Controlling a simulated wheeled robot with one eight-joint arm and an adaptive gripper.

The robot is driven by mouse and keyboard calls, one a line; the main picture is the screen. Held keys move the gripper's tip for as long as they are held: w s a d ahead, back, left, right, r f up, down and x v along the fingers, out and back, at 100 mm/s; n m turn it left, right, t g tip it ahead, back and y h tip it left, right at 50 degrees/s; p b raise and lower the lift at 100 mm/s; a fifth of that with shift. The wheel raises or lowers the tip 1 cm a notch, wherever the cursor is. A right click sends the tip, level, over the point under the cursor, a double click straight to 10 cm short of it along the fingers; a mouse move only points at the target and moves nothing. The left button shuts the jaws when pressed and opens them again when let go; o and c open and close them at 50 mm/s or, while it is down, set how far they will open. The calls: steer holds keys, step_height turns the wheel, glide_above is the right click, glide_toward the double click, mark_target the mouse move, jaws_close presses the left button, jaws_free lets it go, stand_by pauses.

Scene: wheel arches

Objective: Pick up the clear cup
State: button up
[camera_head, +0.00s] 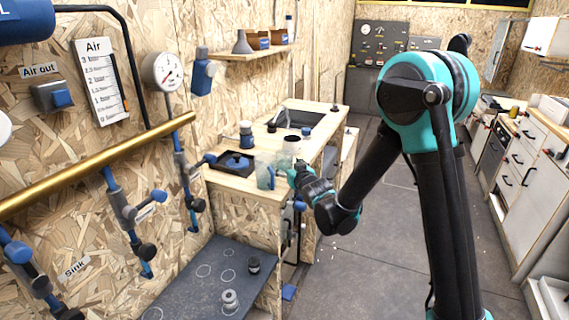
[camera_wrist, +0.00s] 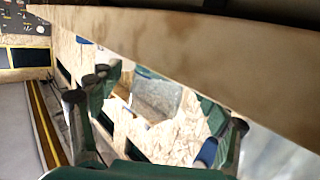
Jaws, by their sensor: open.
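A clear cup (camera_head: 284,160) stands on the wooden counter (camera_head: 235,187) in the head view, just behind my gripper (camera_head: 296,170). A clear, bluish mug-like vessel (camera_head: 265,179) stands at the counter's front edge, left of my gripper. In the wrist view, a clear cup (camera_wrist: 157,95) shows beyond and between the spread fingers of my gripper (camera_wrist: 157,116). The fingers are open and hold nothing. I cannot tell whether a finger touches the cup. Part of the cup is hidden behind my gripper in the head view.
A lower dark table (camera_head: 190,285) is in front. The floor at right is open.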

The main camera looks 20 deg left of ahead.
steer(key=shift+x, duration=1.15)
steer(key=shift+c, duration=0.3)
steer(key=c, duration=1.2)
steer(key=shift+r, duration=0.2)
step_height(320, 180, up, 20)
steer(key=shift+f, duration=0.2)
